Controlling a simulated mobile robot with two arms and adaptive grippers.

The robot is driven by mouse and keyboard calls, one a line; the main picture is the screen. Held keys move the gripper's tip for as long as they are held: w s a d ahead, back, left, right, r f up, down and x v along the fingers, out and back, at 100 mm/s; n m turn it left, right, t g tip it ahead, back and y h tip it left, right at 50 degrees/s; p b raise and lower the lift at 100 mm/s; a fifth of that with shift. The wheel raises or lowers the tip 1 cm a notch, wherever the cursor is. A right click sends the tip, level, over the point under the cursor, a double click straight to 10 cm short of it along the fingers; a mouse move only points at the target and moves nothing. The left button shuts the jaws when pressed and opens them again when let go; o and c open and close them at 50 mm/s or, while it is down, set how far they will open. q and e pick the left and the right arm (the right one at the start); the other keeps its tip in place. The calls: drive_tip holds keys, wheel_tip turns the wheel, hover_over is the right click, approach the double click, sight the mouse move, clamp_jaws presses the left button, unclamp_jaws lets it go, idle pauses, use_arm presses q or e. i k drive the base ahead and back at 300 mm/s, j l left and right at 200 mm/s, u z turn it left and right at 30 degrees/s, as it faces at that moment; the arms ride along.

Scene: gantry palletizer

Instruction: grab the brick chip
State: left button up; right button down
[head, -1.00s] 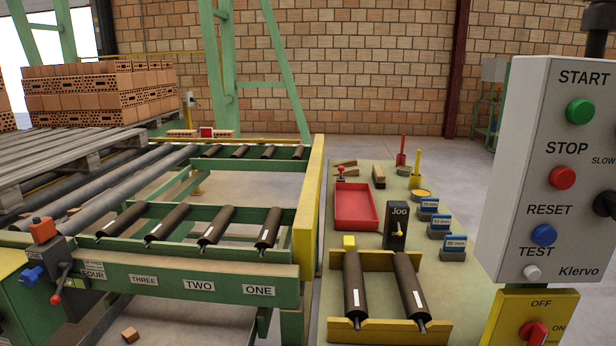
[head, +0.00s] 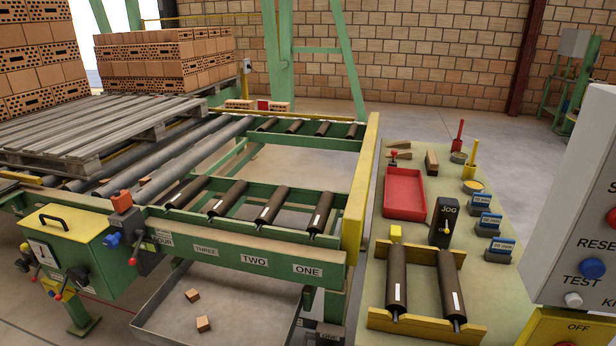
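Two small orange-brown brick chips lie in a shallow grey tray (head: 262,338) on the floor under the green roller conveyor. One brick chip (head: 192,295) is nearer the tray's left side. The other brick chip (head: 203,323) is a little closer to me and slightly right of it. Another small brown piece (head: 145,181) shows among the long grey rollers; I cannot tell exactly what it rests on. Neither of my grippers is in view.
The conveyor's green frame (head: 240,258) with stations ONE to FOUR stands above the tray. A bench holds a red tray (head: 405,194), a roller stand and blocks. A control panel (head: 590,210) is at right.

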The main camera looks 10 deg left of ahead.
sight(144, 181)
drive_tip(key=u, duration=1.15)
